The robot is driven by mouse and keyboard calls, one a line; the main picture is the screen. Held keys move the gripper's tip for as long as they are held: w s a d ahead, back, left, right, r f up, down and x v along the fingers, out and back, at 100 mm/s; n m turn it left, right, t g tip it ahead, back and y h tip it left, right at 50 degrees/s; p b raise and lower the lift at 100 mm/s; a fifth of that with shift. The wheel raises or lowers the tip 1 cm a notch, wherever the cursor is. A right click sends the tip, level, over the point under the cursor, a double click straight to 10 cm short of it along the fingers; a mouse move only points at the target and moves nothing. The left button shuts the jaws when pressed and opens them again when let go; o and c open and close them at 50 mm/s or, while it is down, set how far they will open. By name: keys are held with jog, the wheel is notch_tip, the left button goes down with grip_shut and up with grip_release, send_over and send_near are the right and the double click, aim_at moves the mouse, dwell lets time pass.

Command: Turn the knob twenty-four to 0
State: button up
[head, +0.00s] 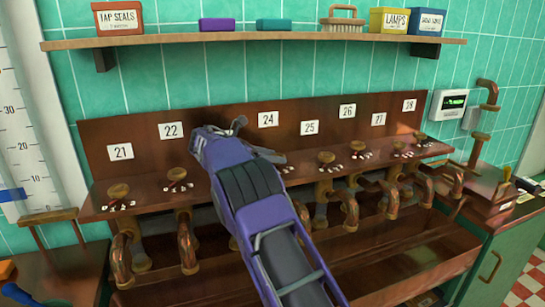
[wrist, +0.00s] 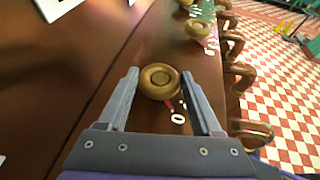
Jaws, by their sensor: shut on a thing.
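The number plate 24 (head: 267,119) hangs on the brown back panel just above the tip of my gripper (head: 259,140). In the wrist view, my gripper (wrist: 160,74) has its two grey fingers on either side of a round brass knob (wrist: 160,81), shut on it. I take this for knob twenty-four, as its plate is the nearest one. A white 0 (wrist: 177,118) shows on the brown shelf by the knob, with a short red mark between them. In the head view my purple gripper and arm hide this knob and plate 23.
Other knobs stand along the shelf, such as those under plates 22 (head: 176,174) and 25 (head: 326,157). Copper pipes (head: 187,245) hang below its front edge. A wall shelf (head: 250,40) with boxes and a brush runs above. A white display unit (head: 449,104) is at right.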

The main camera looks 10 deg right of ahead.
jog(key=shift+d, duration=0.1)
jog(key=o, duration=1.4)
jog(key=shift+c, duration=0.2)
jog(key=v, duration=1.7)
jog(key=shift+s+a, duration=0.1)
jog(key=shift+a, duration=0.2)
